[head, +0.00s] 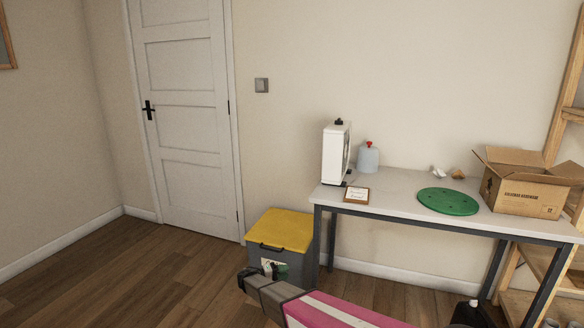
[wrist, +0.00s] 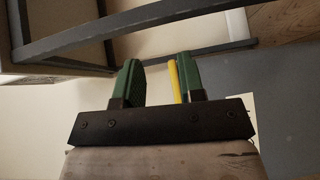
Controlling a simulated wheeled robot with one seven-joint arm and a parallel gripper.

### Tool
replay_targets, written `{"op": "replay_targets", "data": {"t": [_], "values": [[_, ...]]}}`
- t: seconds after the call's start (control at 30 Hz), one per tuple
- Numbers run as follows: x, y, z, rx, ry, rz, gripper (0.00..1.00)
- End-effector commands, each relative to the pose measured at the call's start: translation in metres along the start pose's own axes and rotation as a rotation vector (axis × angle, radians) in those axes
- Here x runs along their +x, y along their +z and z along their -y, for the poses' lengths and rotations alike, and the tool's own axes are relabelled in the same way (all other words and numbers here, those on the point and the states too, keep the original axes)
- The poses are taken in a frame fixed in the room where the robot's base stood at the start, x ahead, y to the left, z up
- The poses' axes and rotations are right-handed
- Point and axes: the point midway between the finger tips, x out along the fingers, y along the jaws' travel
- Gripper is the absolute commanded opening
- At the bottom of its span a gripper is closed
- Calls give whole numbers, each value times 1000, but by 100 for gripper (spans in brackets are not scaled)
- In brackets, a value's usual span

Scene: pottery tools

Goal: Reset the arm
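My gripper (wrist: 157,66) shows in the wrist view with its two dark green fingers apart. I see nothing held between them. A yellow strip beside the right finger looks like the edge of the yellow bin lid (wrist: 174,82) behind, with the bin's grey side to its right. In the head view my arm, with pink and white stripes (head: 335,312), reaches in from the bottom edge. Its end is low in front of the grey bin (head: 306,266) with the yellow lid (head: 281,229); the fingers are hard to make out there.
A table (head: 400,187) stands right of the bin. It bears a white upright device (head: 333,155), a jug (head: 368,159), a framed card (head: 356,195), a green disc (head: 447,201) and an open cardboard box (head: 525,192). Wooden shelving is at the far right. The left floor is clear.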

Motion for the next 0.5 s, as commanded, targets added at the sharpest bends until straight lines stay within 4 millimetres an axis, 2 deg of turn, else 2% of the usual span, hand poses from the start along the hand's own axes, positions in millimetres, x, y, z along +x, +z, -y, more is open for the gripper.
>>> {"op": "replay_targets", "data": {"t": [0.03,0.1,0.2,0.33,0.5], "values": [[28,30,-20,-21,-83,57,36],[56,57,-32,-51,-206,123,36],[88,97,-49,-76,-385,203,36],[116,148,-70,-78,-624,280,36],[134,210,-100,-28,-934,333,36]]}}
